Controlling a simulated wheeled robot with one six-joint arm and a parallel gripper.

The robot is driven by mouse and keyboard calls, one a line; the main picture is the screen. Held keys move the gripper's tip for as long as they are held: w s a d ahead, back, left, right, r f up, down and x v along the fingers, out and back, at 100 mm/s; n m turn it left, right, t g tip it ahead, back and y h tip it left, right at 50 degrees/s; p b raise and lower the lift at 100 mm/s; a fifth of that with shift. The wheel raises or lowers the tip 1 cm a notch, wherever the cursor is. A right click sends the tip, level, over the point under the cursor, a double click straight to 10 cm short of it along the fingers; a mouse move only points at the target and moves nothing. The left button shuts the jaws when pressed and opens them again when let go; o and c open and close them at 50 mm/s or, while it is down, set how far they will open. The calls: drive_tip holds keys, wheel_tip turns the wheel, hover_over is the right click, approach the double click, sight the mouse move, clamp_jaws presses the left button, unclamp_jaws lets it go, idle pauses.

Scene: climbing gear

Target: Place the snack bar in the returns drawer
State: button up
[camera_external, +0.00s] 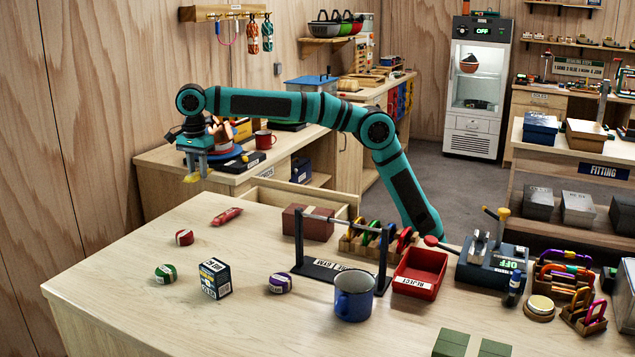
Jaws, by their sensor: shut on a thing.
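My gripper (193,168) is raised above the far left part of the wooden bench, pointing down. It is shut on a small yellow thing (192,178), which is clear of the bench top. It is too small to tell for sure whether this is the snack bar. A red wrapped packet (227,215) lies on the bench below and right of my gripper. An open wooden drawer or tray (262,194) shows at the bench's far edge, right of my gripper. Its inside is mostly hidden, and no returns label is readable.
A brown-red box (307,223) stands in front of the wooden drawer. Red (184,237), green (165,273) and purple (280,283) rolls, a dark box (214,279), a blue mug (354,295), a black rack (341,276) and a red reject tray (420,273) stand on the bench. The front left is clear.

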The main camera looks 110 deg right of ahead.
wheel_tip(320, 180, up, 3)
drive_tip(key=shift+f, duration=0.15)
drive_tip(key=shift+s+d+r, duration=0.15)
drive_tip(key=shift+s+d, duration=0.2)
drive_tip(key=shift+s, duration=0.2)
drive_tip(key=shift+s+d+r, duration=0.15)
drive_tip(key=shift+s+d, duration=0.15)
drive_tip(key=shift+s, duration=0.25)
drive_tip(key=s+d, duration=0.4)
drive_tip(key=s, duration=0.9)
drive_tip(key=s+d, duration=0.4)
drive_tip(key=s, duration=0.9)
drive_tip(key=f, duration=2)
drive_tip(key=s+f, duration=0.1)
drive_tip(key=f, duration=0.9)
drive_tip(key=shift+a+f, duration=0.15)
drive_tip(key=shift+f, duration=0.05)
drive_tip(key=shift+f, duration=0.1)
drive_tip(key=o, duration=1)
drive_tip(key=shift+c, duration=0.2)
